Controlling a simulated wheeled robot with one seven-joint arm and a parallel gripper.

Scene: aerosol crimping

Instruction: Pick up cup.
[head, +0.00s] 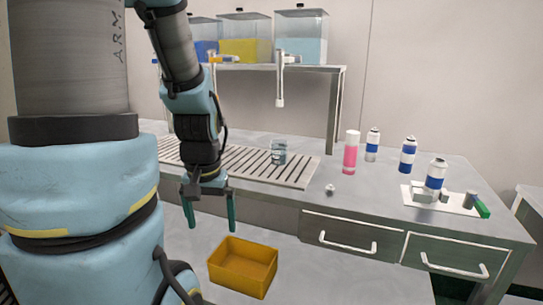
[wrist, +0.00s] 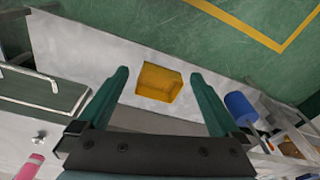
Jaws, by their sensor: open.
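A small white piece with a knob, seemingly the valve cup (head: 330,188), lies on the bench near its front edge, below the pink can. It also shows in the wrist view (wrist: 38,140) at the lower left. A clear glass vessel (head: 279,152) stands on the slatted rack in the head view. I cannot be sure which of the two is the cup. My gripper (head: 212,226) is open and empty, fingers pointing down, in front of the bench and left of both.
A yellow bin (head: 242,268) sits low in front of the bench. A pink can (head: 350,153) and several blue-and-white cans stand at the right, one on a white plate (head: 415,203) with a crimping fixture. Taps and a shelf with liquid tanks (head: 302,37) rise behind the rack.

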